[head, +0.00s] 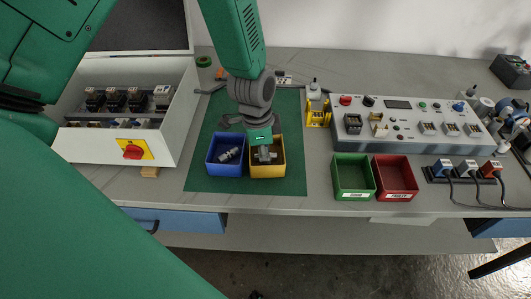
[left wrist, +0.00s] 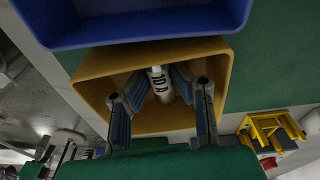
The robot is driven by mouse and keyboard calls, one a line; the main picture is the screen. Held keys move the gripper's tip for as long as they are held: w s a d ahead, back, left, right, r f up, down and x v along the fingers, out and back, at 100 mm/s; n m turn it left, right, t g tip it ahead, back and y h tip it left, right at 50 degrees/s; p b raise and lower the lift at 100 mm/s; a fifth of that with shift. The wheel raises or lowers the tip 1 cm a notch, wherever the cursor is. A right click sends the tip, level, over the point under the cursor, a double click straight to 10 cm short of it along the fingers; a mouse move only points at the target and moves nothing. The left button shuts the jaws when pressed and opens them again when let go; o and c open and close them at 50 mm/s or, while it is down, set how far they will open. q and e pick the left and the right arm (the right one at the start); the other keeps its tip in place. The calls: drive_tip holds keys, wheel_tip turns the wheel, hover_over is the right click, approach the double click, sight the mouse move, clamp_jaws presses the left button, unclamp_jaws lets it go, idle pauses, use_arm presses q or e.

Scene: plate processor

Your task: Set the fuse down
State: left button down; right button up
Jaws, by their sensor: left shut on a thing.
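The fuse (left wrist: 160,84) is a white cylinder with dark lettering in the left wrist view. My left gripper (left wrist: 158,92) is shut on it, with a fingertip on either side. In the head view my left gripper (head: 263,152) points down into the yellow bin (head: 268,173), which also shows in the left wrist view (left wrist: 92,72). The fuse is over or inside this bin; I cannot tell whether it touches the floor. In the head view the gripper mostly hides the fuse. My right gripper is not in view.
A blue bin (head: 225,170) holding small parts touches the yellow bin's left side. Both stand on a green mat (head: 203,185). Green (head: 353,188) and red (head: 394,188) bins stand to the right. A yellow stand (head: 318,112) and a grey control panel (head: 410,122) are behind.

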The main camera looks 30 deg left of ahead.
use_arm(q)
drive_tip(key=shift+d+r, duration=0.1)
drive_tip(key=shift+d, duration=0.3)
drive_tip(key=c, duration=1.4)
unclamp_jaws()
drive_tip(key=shift+f, duration=0.2)
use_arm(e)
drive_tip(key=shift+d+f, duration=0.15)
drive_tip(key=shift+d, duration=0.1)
use_arm(q)
drive_tip(key=shift+a, duration=0.2)
drive_tip(key=r, duration=0.8)
drive_tip(key=s+a+r+p, duration=0.1)
drive_tip(key=r, duration=0.3)
drive_tip(key=shift+r, duration=0.2)
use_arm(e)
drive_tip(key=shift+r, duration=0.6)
